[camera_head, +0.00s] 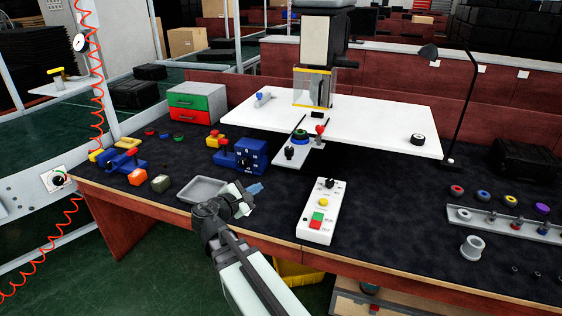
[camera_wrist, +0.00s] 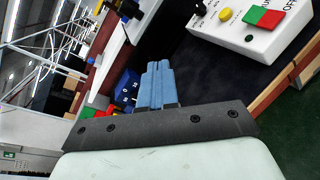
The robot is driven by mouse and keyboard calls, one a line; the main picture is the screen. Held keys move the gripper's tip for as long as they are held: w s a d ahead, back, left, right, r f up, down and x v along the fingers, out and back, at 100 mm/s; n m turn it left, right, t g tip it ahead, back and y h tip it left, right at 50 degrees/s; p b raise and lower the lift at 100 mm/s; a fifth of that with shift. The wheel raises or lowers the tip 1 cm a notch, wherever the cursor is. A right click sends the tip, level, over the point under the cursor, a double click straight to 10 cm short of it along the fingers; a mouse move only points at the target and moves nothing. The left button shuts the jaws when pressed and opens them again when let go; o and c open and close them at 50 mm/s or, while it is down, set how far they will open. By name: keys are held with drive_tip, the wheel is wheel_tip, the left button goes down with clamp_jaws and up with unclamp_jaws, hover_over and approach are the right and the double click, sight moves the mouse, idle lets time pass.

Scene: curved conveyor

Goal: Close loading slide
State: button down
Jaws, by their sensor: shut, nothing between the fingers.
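The loading slide (camera_head: 284,162) is a grey plate that sticks out from the front edge of the white machine table (camera_head: 375,128). It carries a round blue and green piece (camera_head: 300,138), and a black knob (camera_head: 290,152) stands near its front end. A red-topped knob (camera_head: 320,130) stands beside it at the table edge. My gripper (camera_head: 256,188) has blue fingers, shut and empty, in front of the slide and to its left, apart from it. In the wrist view the fingers (camera_wrist: 158,78) are together. The slide is not clearly seen in the wrist view.
A white control box (camera_head: 320,212) with green, red and yellow buttons stands right of my gripper; it also shows in the wrist view (camera_wrist: 250,25). A grey tray (camera_head: 205,190) lies left, with a blue block (camera_head: 240,155) behind. A red-green drawer box (camera_head: 196,102) stands back left.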

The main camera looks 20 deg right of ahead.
drive_tip(key=w+d+r+n+h, duration=0.1)
drive_tip(key=w+d+n, duration=0.2)
drive_tip(key=d, duration=0.3)
drive_tip(key=w+d+r+n+t, duration=0.1)
drive_tip(key=w+d+r+n, duration=0.1)
drive_tip(key=w+d+n, duration=0.2)
drive_tip(key=shift+w+d+r+n+h, duration=0.15)
drive_tip(key=shift+d+n+h, duration=0.35)
drive_tip(key=shift+d, duration=0.7)
drive_tip(key=w+d, duration=0.6)
drive_tip(key=shift+w+d, duration=0.25)
drive_tip(key=shift+s+a, duration=0.1)
